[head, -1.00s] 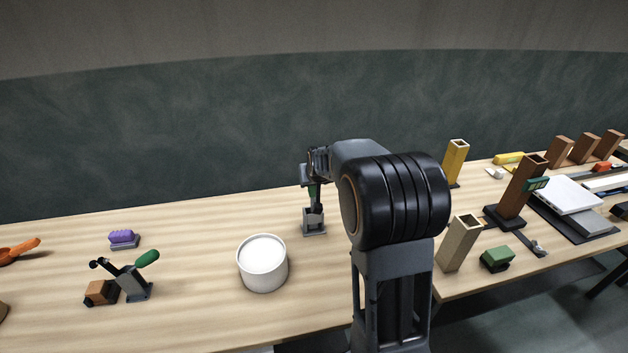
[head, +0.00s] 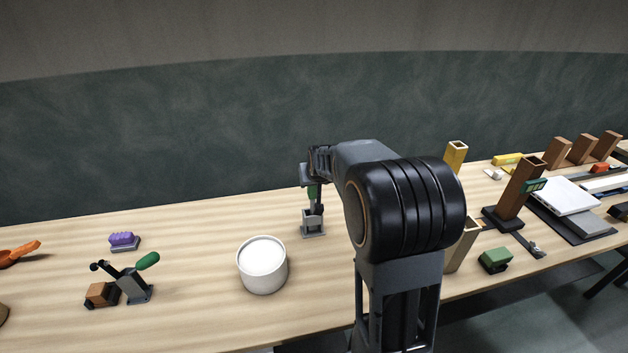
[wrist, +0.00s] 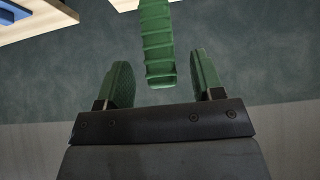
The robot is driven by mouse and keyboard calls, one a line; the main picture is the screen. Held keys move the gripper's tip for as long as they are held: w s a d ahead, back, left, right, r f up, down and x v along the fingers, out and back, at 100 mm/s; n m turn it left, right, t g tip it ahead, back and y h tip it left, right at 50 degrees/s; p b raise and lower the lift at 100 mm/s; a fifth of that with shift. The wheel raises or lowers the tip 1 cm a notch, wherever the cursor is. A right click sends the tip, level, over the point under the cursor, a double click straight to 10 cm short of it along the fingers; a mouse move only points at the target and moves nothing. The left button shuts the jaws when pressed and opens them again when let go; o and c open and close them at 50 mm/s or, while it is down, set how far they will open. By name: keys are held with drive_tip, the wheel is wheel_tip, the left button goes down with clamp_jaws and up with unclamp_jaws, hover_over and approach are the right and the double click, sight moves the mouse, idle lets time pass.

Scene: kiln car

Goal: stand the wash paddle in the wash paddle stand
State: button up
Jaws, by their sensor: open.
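The wash paddle, a tool with a green ribbed handle (head: 312,193), stands upright in a small grey stand (head: 314,233), which I take to be the wash paddle stand, behind and right of the white tub. Its lower part is inside the stand's walls and partly hidden. My gripper (head: 311,178) is just above it, at the handle's top. In the wrist view, the handle (wrist: 157,45) shows between my gripper's two green-padded fingers (wrist: 160,72), with a clear gap on each side. My gripper is open and holds nothing.
A white tub (head: 262,266) stands front left of the stand. Further left are another green-handled tool (head: 147,261) in a grey holder and a purple brush (head: 123,240). Brown posts, a green block (head: 495,260) and a white slab (head: 566,194) crowd the right.

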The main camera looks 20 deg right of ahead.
drive_tip(key=shift+p+v, duration=0.75)
drive_tip(key=shift+v, duration=1.9)
drive_tip(key=b+v, duration=0.1)
drive_tip(key=v, duration=1.2)
drive_tip(key=shift+s+r, duration=0.3)
drive_tip(key=shift+d, duration=0.1)
